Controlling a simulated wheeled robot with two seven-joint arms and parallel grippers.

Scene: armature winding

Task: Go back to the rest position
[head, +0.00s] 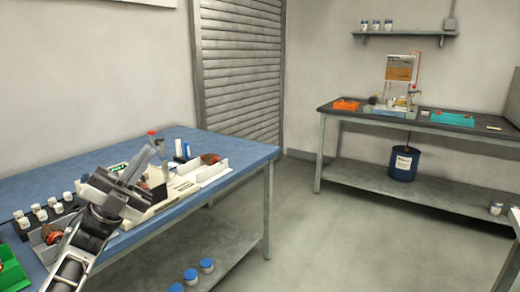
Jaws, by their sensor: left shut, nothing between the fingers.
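My left gripper (141,162) reaches in from the lower left, above the blue-topped workbench (240,150). Its fingers are shut with nothing between them and point up and to the right. It hides part of a cream tray (175,192) on the bench. A reddish-brown wound part (210,158) sits at the tray's far right end. Another coppery part (52,234) lies left of my gripper. My right gripper is not in view.
Several white-capped jars (40,214) stand at the bench's left, by a green bin (10,272). Blue-lidded jars (190,276) stand on the lower shelf. A dark-topped bench (440,128) with an orange tray (346,105) and teal tray (447,118) stands at back right. The floor (340,235) between is clear.

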